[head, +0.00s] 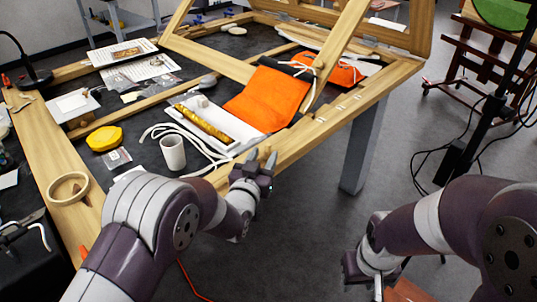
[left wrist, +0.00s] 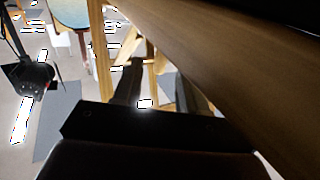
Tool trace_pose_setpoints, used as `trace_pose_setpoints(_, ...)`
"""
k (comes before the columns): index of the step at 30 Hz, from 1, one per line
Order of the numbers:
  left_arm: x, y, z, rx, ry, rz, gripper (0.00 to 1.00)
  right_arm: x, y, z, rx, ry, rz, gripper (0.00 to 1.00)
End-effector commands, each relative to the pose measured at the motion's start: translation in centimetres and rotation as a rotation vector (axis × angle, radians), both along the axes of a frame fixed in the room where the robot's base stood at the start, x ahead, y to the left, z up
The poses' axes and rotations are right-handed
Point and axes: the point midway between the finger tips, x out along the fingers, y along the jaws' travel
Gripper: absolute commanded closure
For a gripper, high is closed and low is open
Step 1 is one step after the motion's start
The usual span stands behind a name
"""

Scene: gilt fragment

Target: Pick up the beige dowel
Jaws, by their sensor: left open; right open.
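I cannot pick out the beige dowel for certain in either view. A small pale beige piece (head: 203,101) lies at the far end of a white tray (head: 232,146), beside a long golden-brown piece (head: 204,124). My left gripper (head: 261,160) is open and empty at the near edge of the wooden table frame, in front of the tray. In the left wrist view its two dark fingers (left wrist: 157,92) are apart with nothing between them. My right gripper (head: 366,276) is low at the bottom right, away from the table, and looks empty.
A wooden frame beam (head: 300,140) runs along the near table edge and fills the upper right of the left wrist view (left wrist: 225,60). A white cup (head: 172,153), white cords, a yellow container (head: 104,138) and an orange cloth (head: 265,98) lie nearby. A raised wooden frame stands behind.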

Motion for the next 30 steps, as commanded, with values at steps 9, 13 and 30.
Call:
trace_pose_setpoints(9,4.2,-1.3,-0.3,0.0,0.001,0.0,0.58,0.0,0.0,0.1,0.0,0.0,0.0,0.57)
trace_pose_setpoints(13,4.2,-1.3,-0.2,0.0,0.001,0.0,0.58,0.0,0.0,0.1,0.0,0.0,0.0,0.57)
trace_pose_setpoints(30,4.1,-1.3,-0.1,0.0,0.001,0.0,1.0,0.0,0.0,0.2,0.0,0.0,0.0,0.57)
